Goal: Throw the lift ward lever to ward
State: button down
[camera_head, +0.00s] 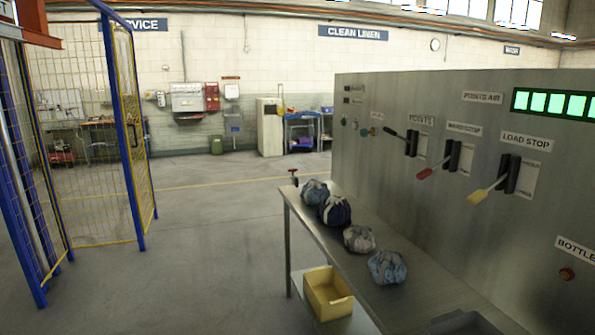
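A grey metal panel (440,210) on the right carries three levers in black slotted housings. The black-handled lever (394,133) is under a POINTS label. The red-handled lever (432,171) is under a label too small to read surely. The yellow-handled lever (483,193) is under a LOAD STOP label. My gripper is not in view.
A metal table (320,236) runs along the panel, bearing several tied cloth bundles (388,267) and a grey tray (462,322). A yellow bin (328,294) sits below. A blue-and-yellow mesh cage (90,130) stands left. The floor between is clear.

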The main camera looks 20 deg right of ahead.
aim_at(388, 130)
jog(key=i+j+z, duration=0.15)
jog(key=i+z, duration=0.3)
jog(key=i, duration=0.2)
jog(key=i+j+z, duration=0.45)
jog(key=i, duration=0.2)
jog(key=i+j+z, duration=0.45)
jog(key=i+j, duration=0.1)
